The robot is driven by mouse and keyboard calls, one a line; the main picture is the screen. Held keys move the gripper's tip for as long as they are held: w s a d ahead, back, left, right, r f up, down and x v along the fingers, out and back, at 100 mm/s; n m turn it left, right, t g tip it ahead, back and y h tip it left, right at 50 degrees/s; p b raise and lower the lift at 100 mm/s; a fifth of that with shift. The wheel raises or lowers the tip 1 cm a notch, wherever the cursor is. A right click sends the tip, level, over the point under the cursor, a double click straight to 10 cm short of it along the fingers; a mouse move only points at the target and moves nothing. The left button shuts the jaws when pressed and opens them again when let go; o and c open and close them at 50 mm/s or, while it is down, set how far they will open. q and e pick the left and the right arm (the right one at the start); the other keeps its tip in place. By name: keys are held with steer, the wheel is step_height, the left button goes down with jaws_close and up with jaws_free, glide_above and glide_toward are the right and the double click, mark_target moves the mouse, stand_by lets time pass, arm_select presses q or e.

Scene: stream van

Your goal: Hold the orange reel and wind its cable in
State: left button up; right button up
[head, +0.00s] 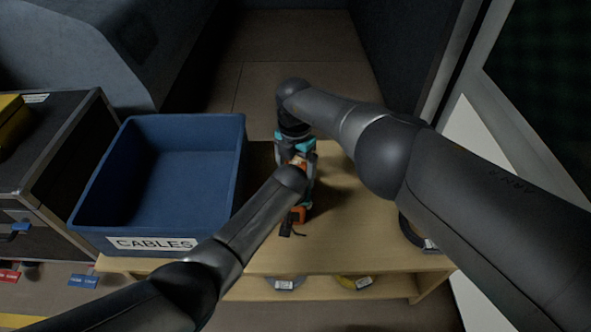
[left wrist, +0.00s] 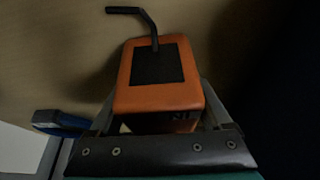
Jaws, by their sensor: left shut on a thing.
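The orange reel (head: 299,214) is over the wooden bench, mostly hidden behind my left wrist in the head view. In the left wrist view the reel (left wrist: 130,100) shows as an orange block with a black panel and a bent black crank (left wrist: 150,25) at its far end. My left gripper (left wrist: 160,118) is shut on the reel, one finger on each side. My right gripper (head: 297,150) points down close behind my left wrist; its fingertips are hidden. I cannot make out the cable, or whether the reel touches the bench.
A blue crate (head: 243,160) labelled CABLES stands at the left of the wooden bench (head: 345,225). A dark coil (head: 408,232) with a tag lies at the right. Tagged grey (head: 275,281) and yellow (head: 347,281) coils lie on the lower shelf. A black case (head: 65,140) stands far left.

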steer(key=shift+m, duration=0.7)
steer(key=o, duration=1)
steer(key=shift+r, duration=0.15)
step_height(320, 180, up, 12)
steer(key=shift+f, duration=0.1)
